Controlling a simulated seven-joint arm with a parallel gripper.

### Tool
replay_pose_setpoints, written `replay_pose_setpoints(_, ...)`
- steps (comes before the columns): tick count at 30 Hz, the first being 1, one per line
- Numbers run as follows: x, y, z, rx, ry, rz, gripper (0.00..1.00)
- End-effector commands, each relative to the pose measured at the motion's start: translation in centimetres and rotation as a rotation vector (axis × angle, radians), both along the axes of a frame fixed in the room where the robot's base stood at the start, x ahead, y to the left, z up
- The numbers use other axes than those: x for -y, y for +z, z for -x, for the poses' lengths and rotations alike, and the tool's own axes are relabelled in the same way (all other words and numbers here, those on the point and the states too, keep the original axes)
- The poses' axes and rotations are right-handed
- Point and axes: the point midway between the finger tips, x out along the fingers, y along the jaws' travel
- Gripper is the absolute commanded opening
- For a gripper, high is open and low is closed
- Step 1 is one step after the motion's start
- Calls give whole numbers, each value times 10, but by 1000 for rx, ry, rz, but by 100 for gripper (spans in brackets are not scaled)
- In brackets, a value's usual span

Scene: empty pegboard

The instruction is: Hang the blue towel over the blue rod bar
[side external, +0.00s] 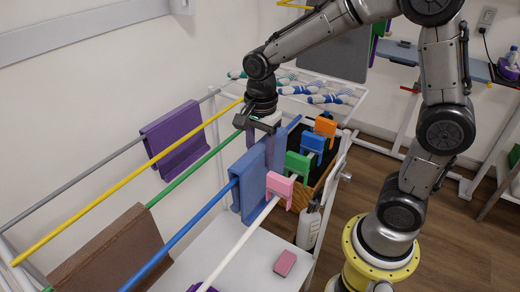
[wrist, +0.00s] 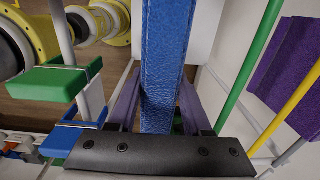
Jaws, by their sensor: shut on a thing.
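The blue towel (side external: 251,184) is a folded, inverted-U shape and appears to straddle the blue rod bar (side external: 190,222), with one panel on each side. In the side view the rod runs in at its near end and shows again beyond its far end. My gripper (side external: 264,143) points down and is shut on the towel's upper part. In the wrist view the towel (wrist: 166,55) passes between the two purple fingers of my gripper (wrist: 160,105). The rod under the towel is hidden there, so I cannot tell whether the fold touches it.
Green (side external: 200,166), yellow (side external: 130,175) and white (side external: 238,243) rods run parallel nearby. A purple towel (side external: 175,140) and a brown towel (side external: 118,250) hang to the left. Pink (side external: 280,185), green (side external: 297,164), blue (side external: 312,146) and orange (side external: 325,127) clips stand close on the right.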

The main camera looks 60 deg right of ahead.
Motion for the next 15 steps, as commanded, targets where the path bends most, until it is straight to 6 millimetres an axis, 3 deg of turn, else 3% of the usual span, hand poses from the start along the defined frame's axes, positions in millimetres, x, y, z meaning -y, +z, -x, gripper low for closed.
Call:
replay_pose_setpoints(14,0,0,0,1,0,0,9)
replay_pose_setpoints(15,0,0,0,1,0,0,56)
